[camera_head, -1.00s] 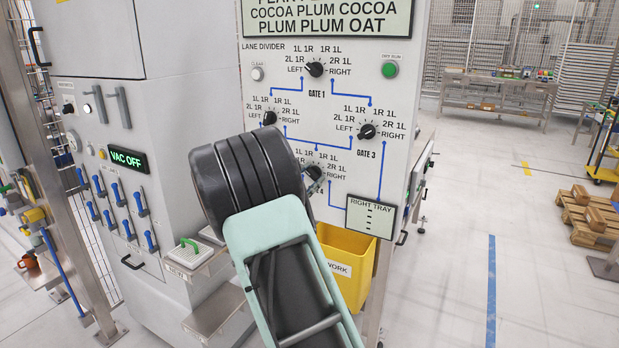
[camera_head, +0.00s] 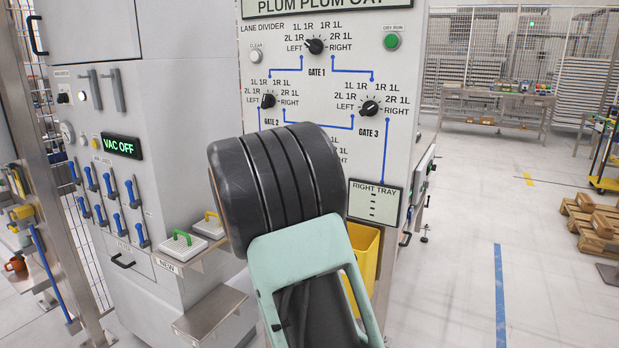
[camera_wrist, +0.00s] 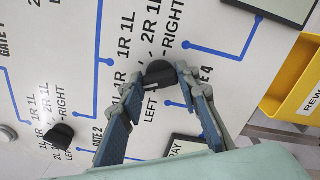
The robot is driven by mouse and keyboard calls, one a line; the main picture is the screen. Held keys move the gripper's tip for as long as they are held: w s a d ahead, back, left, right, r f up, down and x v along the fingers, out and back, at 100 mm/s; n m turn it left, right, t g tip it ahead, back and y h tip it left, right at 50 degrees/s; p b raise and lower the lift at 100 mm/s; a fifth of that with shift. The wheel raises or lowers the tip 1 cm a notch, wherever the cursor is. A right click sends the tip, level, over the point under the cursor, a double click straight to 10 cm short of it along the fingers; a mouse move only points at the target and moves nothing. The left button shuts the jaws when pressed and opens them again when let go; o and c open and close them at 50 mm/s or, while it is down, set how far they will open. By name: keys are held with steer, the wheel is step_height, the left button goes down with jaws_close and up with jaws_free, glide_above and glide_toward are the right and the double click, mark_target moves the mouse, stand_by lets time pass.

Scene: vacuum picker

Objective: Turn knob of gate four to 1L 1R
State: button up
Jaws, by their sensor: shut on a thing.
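The black knob of gate four (camera_wrist: 160,72) is in the wrist view, on the white panel near the printed "GATE 4". My gripper (camera_wrist: 156,78) has one finger on each side of the knob and is shut on it. I cannot tell exactly which mark the knob points at. In the head view my arm hides this knob and my gripper.
The gate 1 knob (camera_head: 315,46), gate 2 knob (camera_head: 267,101) and gate 3 knob (camera_head: 369,108) are on the same panel. A yellow bin (camera_head: 364,262) and the right tray display (camera_head: 375,202) are low right.

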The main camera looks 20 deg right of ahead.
steer(key=shift+f+m+b, duration=0.2)
steer(key=shift+m+b, duration=0.8)
steer(key=shift+b, duration=0.65)
steer(key=shift+r, duration=0.1)
steer(key=o, duration=1.2)
steer(key=shift+c, duration=0.2)
steer(key=v, duration=1.2)
